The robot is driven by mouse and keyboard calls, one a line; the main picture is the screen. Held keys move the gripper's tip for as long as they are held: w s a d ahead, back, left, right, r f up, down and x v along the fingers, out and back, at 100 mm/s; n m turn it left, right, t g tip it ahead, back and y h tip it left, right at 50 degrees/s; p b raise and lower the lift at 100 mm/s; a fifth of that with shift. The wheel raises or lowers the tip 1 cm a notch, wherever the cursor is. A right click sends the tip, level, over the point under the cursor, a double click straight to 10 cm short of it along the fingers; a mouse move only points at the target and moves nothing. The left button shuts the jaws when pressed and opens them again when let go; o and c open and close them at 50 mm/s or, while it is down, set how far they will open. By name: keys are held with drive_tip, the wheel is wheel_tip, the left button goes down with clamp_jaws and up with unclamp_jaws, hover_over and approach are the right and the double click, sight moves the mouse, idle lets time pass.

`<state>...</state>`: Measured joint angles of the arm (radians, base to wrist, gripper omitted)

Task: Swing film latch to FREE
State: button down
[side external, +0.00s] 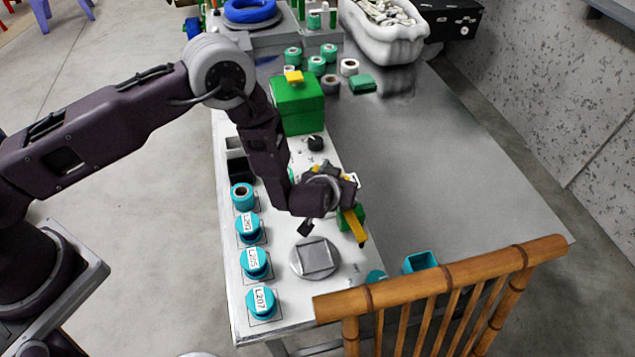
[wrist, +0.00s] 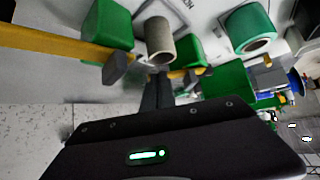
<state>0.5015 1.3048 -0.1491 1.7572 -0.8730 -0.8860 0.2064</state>
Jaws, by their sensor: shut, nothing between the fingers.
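A yellow bar (side external: 355,227), which looks like the film latch, slants down beside a green block (side external: 345,217) at the right edge of the white work board. In the wrist view the yellow bar (wrist: 55,40) runs in from the left, with a dark knob (wrist: 117,68) at its near end and a green block (wrist: 108,24) beside it. My gripper (side external: 345,188) is low over the board by the bar. In the wrist view its dark fingers (wrist: 157,92) are together and empty, just right of the knob. Contact cannot be told. No FREE marking is legible.
A grey-brown cylinder (wrist: 160,40) and another green block (wrist: 187,50) stand close to my fingers. A teal roll (wrist: 251,28) is farther right. Labelled teal spools (side external: 255,263) line the board's left side, near a round grey plate (side external: 315,257). A wooden chair (side external: 440,290) stands in front.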

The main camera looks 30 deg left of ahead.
drive_tip(key=shift+w+d+n+g+y, duration=0.3)
drive_tip(key=shift+w+n+y, duration=0.4)
drive_tip(key=shift+n+y, duration=0.4)
drive_tip(key=shift+w, duration=0.2)
drive_tip(key=shift+w+d, duration=0.1)
drive_tip(key=shift+w, duration=0.9)
drive_tip(key=s+d, duration=0.3)
drive_tip(key=s+d+r, duration=0.5)
drive_tip(key=r, duration=0.1)
drive_tip(key=shift+r, duration=0.35)
idle(0.4)
